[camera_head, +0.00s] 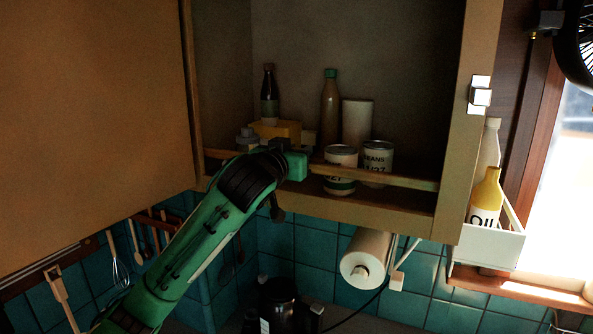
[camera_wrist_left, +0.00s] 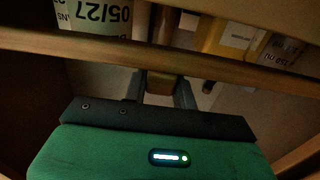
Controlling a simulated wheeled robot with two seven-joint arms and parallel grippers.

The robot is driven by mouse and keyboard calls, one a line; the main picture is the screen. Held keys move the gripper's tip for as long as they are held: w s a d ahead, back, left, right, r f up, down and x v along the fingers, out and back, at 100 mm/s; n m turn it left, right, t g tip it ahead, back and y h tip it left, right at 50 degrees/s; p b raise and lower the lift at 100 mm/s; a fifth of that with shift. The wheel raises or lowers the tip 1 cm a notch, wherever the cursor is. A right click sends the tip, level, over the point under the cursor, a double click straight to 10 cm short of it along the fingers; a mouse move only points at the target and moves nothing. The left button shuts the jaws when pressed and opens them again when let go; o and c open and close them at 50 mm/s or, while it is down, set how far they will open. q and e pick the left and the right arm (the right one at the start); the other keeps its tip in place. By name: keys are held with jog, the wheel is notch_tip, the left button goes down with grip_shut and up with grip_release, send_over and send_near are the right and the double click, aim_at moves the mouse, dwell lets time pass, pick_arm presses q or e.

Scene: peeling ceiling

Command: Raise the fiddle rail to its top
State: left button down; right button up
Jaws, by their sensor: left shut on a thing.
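The fiddle rail (camera_head: 395,180) is a thin wooden bar across the front of the open cabinet's shelf, passing in front of the lower part of the cans. In the left wrist view the rail (camera_wrist_left: 235,72) runs across the upper part, and a tan wooden piece (camera_wrist_left: 163,86) shows between the fingers. My left gripper (camera_head: 299,164) is at the rail near its middle, its fingers (camera_wrist_left: 163,95) shut on it. The arm hides part of the rail in the head view. My right gripper is not in view.
Two cans (camera_head: 341,168), bottles (camera_head: 330,96), a pale cylinder (camera_head: 357,122) and a yellow box (camera_head: 275,130) stand behind the rail. An open cabinet door (camera_head: 90,110) fills the left. A paper roll (camera_head: 366,258) hangs below; a white rack (camera_head: 490,245) holds an oil bottle at right.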

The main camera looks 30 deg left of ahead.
pick_arm(q)
jog(key=shift+a+r, duration=0.1)
jog(key=shift+r, duration=0.65)
jog(key=c, duration=1.1)
grip_release()
jog(key=shift+f, duration=0.1)
jog(key=shift+s, duration=0.2)
jog(key=s+b, duration=0.2)
jog(key=s, duration=0.2)
jog(key=s+b, duration=0.2)
jog(key=s, duration=0.3)
jog(key=s+d+b, duration=0.1)
jog(key=s+b, duration=0.1)
jog(key=s, duration=0.2)
jog(key=shift+s, duration=0.15)
